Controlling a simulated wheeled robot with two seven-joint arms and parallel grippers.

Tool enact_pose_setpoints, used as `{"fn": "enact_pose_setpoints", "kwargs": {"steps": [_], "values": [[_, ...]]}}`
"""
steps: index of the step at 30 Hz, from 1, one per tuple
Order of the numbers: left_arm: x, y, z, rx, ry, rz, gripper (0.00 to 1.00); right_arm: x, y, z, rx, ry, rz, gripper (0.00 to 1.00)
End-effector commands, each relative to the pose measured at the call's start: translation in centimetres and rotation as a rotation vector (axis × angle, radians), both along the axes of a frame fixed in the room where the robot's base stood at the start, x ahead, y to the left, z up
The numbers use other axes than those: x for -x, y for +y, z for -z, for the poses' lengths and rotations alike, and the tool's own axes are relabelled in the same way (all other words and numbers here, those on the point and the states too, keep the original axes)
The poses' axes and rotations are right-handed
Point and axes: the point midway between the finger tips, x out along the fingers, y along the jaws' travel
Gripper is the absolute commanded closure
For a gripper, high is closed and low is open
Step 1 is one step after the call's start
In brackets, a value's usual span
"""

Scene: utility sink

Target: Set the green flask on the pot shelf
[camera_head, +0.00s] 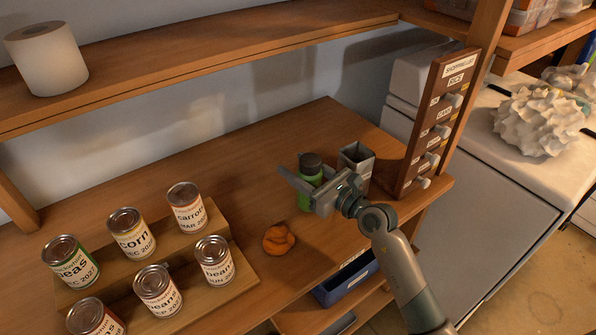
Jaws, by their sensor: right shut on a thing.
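The green flask (305,198) has a dark cap and stands upright near the right end of the wooden shelf. My right gripper (310,186) is around the flask and shut on it, with the arm coming in from the lower right. The gripper hides part of the flask's body. I cannot tell whether the flask's base touches the wood. My left gripper is not in view. No pot shows, so I cannot tell which shelf is the pot shelf.
A grey metal container (357,160) is close behind the gripper, beside an upright wooden board (436,125) with labels. An orange lump (278,239) lies in front-left. Several cans stand on a stepped wooden rack (205,297). An upper shelf (200,58) bears a paper roll (46,60).

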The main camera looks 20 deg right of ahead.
Motion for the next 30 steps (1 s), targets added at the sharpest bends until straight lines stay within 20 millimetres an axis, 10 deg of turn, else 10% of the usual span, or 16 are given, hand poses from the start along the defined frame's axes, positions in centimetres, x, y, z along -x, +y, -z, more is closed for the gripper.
{"fn": "enact_pose_setpoints", "kwargs": {"steps": [17, 18, 20, 30], "values": [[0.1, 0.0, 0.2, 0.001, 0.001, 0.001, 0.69, 0.0, 0.0, 1.9, -0.001, -0.003, 0.0, 0.84], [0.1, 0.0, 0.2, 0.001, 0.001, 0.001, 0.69, 0.0, 0.0, 2.0, 0.0, -0.001, 0.0, 0.51], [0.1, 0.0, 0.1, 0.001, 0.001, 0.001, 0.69, 0.0, 0.0, 2.0, 0.0, -0.001, 0.0, 0.36], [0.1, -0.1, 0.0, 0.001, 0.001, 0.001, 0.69, 0.0, 0.0, 1.9, 0.0, -0.001, -0.001, 0.34]]}}
